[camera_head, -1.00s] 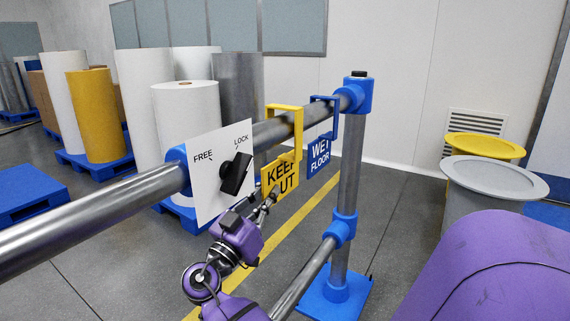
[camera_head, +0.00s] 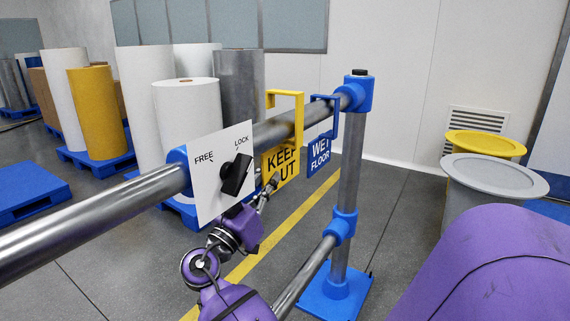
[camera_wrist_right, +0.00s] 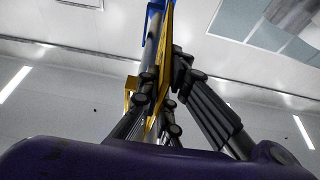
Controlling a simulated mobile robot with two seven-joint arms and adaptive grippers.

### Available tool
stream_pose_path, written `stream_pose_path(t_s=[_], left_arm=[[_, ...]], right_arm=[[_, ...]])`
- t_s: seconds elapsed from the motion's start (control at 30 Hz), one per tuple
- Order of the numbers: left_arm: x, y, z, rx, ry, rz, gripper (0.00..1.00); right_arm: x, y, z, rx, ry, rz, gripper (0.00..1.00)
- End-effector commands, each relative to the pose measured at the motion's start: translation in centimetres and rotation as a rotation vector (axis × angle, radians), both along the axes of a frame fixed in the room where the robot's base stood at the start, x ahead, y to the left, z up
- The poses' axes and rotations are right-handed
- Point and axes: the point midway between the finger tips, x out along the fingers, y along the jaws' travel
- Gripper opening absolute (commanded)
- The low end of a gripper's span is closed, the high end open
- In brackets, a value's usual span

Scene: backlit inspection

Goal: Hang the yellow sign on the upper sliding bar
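The yellow KEEP OUT sign (camera_head: 281,165) is in front of the upper bar (camera_head: 96,218) in the head view. Its yellow hook (camera_head: 286,94) stands above the bar, with its short left end above the bar's top edge in the picture. My right gripper (camera_head: 267,190) is at the sign's lower left edge. In the right wrist view its dark fingers (camera_wrist_right: 160,92) close on both sides of the yellow plate (camera_wrist_right: 163,60). The sign's left part is partly hidden by the FREE/LOCK plate and the gripper. My left gripper is not in view.
A white FREE/LOCK plate (camera_head: 209,181) with a slanted black handle (camera_head: 236,174) sits on the bar left of the sign. A blue WET FLOOR sign (camera_head: 320,154) hangs to its right, near the post (camera_head: 350,180). A lower bar (camera_head: 302,280) runs below.

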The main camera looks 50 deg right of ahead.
Motion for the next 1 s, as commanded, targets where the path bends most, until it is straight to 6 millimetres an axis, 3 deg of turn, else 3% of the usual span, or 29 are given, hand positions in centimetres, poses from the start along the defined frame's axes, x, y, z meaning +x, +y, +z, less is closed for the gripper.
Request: stream_pose_path(t_s=[1.0], left_arm=[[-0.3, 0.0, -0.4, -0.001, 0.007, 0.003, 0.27]], right_arm=[[-6.0, -0.5, -0.1, -0.001, 0.001, 0.000, 0.00]])
